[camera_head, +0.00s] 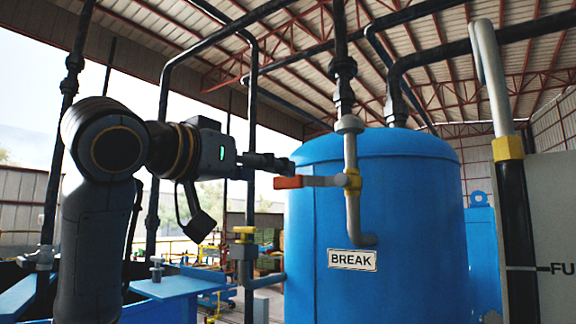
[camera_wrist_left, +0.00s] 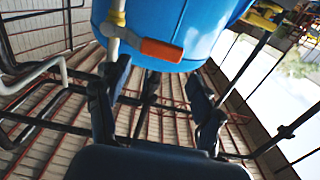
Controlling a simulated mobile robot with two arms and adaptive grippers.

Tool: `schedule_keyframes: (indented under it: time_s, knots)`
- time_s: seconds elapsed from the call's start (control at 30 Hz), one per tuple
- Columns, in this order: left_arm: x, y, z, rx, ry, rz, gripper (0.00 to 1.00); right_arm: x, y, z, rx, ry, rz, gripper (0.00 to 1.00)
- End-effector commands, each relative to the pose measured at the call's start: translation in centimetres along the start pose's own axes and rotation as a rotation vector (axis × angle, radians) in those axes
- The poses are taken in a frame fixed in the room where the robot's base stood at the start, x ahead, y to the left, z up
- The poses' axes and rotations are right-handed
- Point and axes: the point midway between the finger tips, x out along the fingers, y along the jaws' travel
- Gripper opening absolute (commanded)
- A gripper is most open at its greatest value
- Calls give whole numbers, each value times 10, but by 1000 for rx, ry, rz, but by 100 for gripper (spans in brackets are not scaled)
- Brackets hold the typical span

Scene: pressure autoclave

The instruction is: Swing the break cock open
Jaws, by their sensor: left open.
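The break cock is a grey lever (camera_head: 322,181) with an orange handle end (camera_head: 288,182), mounted at a yellow valve body (camera_head: 353,182) on a grey pipe. The lever lies about level and points left, above the BREAK label (camera_head: 352,260) on the blue tank. My left gripper (camera_head: 290,165) is at the left, its fingertips close to the orange end and slightly above it. In the left wrist view the left gripper (camera_wrist_left: 160,105) is open, with the orange handle (camera_wrist_left: 161,50) beyond its fingertips. I cannot tell whether a finger touches it. My right gripper is not in view.
The blue tank (camera_head: 400,220) stands behind the cock. A grey panel (camera_head: 553,230) and a pipe with a yellow collar (camera_head: 508,148) are at the right. Another yellow-topped valve (camera_head: 243,233) stands lower left of the tank. Black pipes run overhead.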

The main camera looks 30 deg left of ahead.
Motion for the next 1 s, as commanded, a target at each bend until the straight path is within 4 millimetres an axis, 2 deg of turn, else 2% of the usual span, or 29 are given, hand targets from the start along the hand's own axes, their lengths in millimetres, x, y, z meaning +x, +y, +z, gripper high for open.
schedule_keyframes:
  time_s: [0.03, 0.1, 0.3, 0.5, 0.77, 1.0]
  knots:
    - [12, 0, -4, -1, -4, -1, 66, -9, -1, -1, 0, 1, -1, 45]
    - [26, 0, -3, 0, -5, 0, 66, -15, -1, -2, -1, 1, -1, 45]
    - [57, 0, -2, -1, -2, 0, 66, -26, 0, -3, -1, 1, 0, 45]
    - [69, 0, -1, 0, 0, 0, 66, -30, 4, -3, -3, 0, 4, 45]
    - [70, 0, 0, 0, 1, 0, 66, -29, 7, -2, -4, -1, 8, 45]
    - [70, 0, 0, 0, 1, 0, 19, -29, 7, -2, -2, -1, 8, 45]
